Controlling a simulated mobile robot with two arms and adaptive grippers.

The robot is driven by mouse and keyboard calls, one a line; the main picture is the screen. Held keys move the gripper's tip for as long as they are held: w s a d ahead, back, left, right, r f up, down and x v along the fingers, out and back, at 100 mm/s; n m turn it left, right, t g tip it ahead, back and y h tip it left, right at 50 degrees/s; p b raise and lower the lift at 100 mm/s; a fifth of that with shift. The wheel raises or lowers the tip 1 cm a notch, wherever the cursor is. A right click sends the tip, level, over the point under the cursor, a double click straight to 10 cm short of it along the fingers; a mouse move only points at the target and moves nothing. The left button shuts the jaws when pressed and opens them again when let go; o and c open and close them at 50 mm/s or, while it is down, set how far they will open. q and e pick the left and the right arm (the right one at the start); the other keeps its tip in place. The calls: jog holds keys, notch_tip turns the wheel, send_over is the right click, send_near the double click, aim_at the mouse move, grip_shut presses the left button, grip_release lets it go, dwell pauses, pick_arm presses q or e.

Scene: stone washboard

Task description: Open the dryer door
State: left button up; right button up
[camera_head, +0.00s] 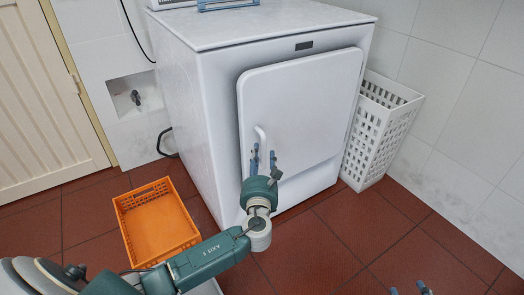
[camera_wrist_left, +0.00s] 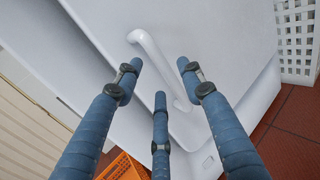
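The white dryer (camera_head: 185,80) stands in the middle of the head view. Its rounded white door (camera_head: 310,95) lies against the front and looks closed. A curved white handle (camera_head: 261,138) is on the door's left side. My left gripper (camera_head: 264,158) is open at the handle. In the left wrist view, the handle (camera_wrist_left: 160,65) runs between the spread blue fingers of the left gripper (camera_wrist_left: 160,82). I cannot tell whether any finger touches it. Only the fingertips of my right gripper (camera_head: 409,289) show, apart and empty, at the bottom edge.
An orange crate (camera_head: 157,218) sits on the red tile floor left of the dryer. A white perforated basket (camera_head: 378,130) stands close to the dryer's right side, by the wall. A beige slatted door (camera_head: 45,100) is at the left.

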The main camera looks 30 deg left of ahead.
aim_at(262, 149)
pick_arm(q)
jog(key=b+x, duration=0.1)
jog(key=x, duration=0.3)
jog(key=shift+w+a, duration=0.2)
jog(key=shift+w, duration=0.15)
pick_arm(e)
jog(key=w+a+r+t+y, duration=0.1)
jog(key=w+a+r+t, duration=0.1)
jog(key=r, duration=0.4)
jog(key=shift+w+r+t, duration=0.35)
jog(key=shift+w+t, duration=0.45)
jog(key=shift+w, duration=0.1)
pick_arm(q)
jog(key=shift+c, duration=0.5)
grip_shut()
